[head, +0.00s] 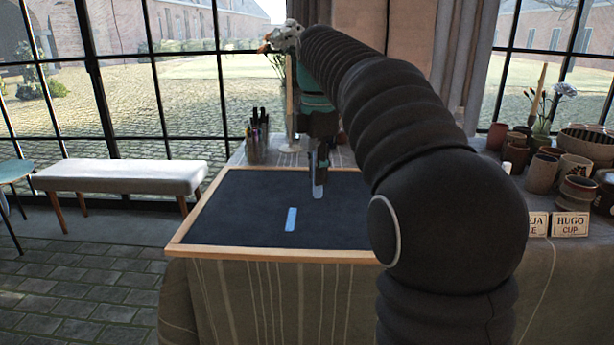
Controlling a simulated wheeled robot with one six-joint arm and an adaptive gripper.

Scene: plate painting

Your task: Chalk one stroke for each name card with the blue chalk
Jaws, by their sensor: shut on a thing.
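A dark board (235,219) with a light wooden frame lies flat on the table. One short blue stroke (291,219) shows on its front middle part. My gripper (319,180) points down over the board, right of and behind the stroke. It is shut on the blue chalk (318,192), whose pale blue end shows below the fingers. I cannot tell whether the chalk touches the board. Two name cards stand at the right: one reads "HUGO CUP" (570,224). The other card (539,224) is partly hidden by my arm, which also covers the board's right side.
A holder with pens (257,148) stands behind the board, near a vase. Several brown cups and pots (541,172) crowd the table's right side. A white bench (133,177) stands on the floor at left. The board's left part is clear.

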